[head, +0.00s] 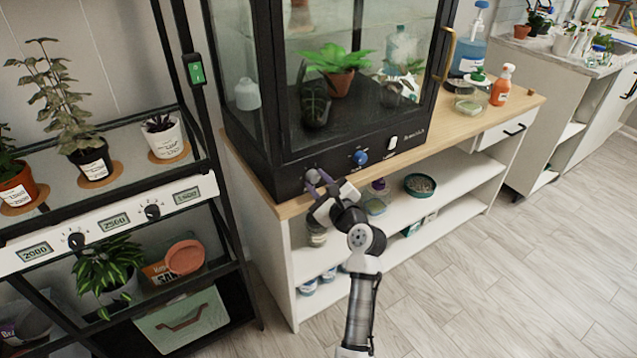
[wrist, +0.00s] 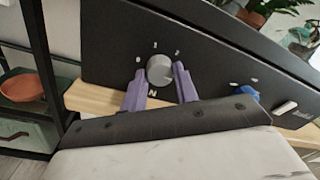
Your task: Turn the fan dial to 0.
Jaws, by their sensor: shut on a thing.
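A round grey dial (wrist: 160,70) is on the black front panel of the glass cabinet (head: 290,185), with small white marks around it. I read a 1 above it and what looks like a 2 at its upper right; the other marks are less clear. Its pointer direction is hard to tell. My gripper (head: 318,182) has its purple fingers on either side of this dial, shut on it. In the head view the fingers and wrist partly cover the dial. A blue dial (head: 360,157) sits to the right on the same panel; it also shows in the wrist view (wrist: 246,91).
A white rocker switch (head: 392,144) is right of the blue dial. The cabinet stands on a wooden-topped bench (head: 440,128) with shelves below. A black plant rack (head: 215,170) stands close on the left. A spray bottle (head: 501,86) is at the right. The floor in front is clear.

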